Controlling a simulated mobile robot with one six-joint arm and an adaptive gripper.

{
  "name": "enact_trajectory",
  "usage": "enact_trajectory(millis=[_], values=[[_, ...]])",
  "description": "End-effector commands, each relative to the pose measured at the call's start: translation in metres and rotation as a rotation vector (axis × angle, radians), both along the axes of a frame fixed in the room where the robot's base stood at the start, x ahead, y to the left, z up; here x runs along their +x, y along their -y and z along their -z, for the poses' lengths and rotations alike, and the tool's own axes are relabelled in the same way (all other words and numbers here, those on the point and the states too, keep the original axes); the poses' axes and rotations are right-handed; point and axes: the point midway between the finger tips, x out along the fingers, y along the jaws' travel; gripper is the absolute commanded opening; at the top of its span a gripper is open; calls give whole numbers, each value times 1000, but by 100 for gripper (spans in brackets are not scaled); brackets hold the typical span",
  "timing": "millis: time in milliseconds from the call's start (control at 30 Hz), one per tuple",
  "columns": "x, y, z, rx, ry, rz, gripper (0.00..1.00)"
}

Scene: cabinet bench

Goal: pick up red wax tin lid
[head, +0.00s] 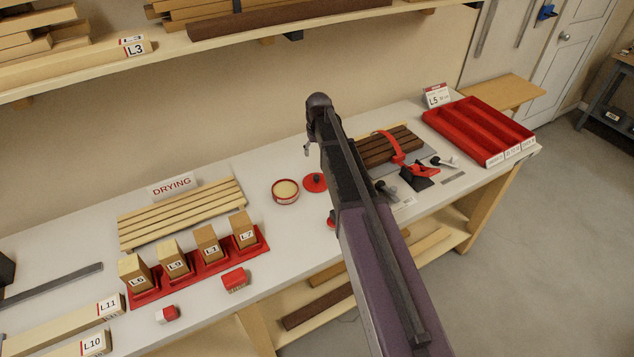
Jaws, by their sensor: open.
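The red wax tin lid (314,183) appears to be the round red disc with a small dark spot near its middle, lying flat on the pale bench. Just left of it stands the open red tin (286,197) with pale yellow wax inside. My arm reaches over the bench just right of the lid. My gripper (307,149) shows only as a small grey part at the arm's far end, above and behind the lid in the picture. It is open and apart from the lid; most of it is hidden by my arm.
Left are a red rack (200,270) of labelled wood blocks and drying strips (182,212). Right are clamped dark strips (388,147) and a red tray (480,128). A red thing (331,222) is partly hidden by my arm. A shelf (240,37) overhangs the back.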

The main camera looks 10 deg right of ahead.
Motion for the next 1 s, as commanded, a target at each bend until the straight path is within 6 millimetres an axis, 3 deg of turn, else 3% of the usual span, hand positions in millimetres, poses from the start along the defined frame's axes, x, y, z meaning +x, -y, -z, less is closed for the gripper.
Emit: enact_trajectory(millis=[267,1000], values=[[1,0,10,0,0,1,76],[7,1,67,0,0,2,76]])
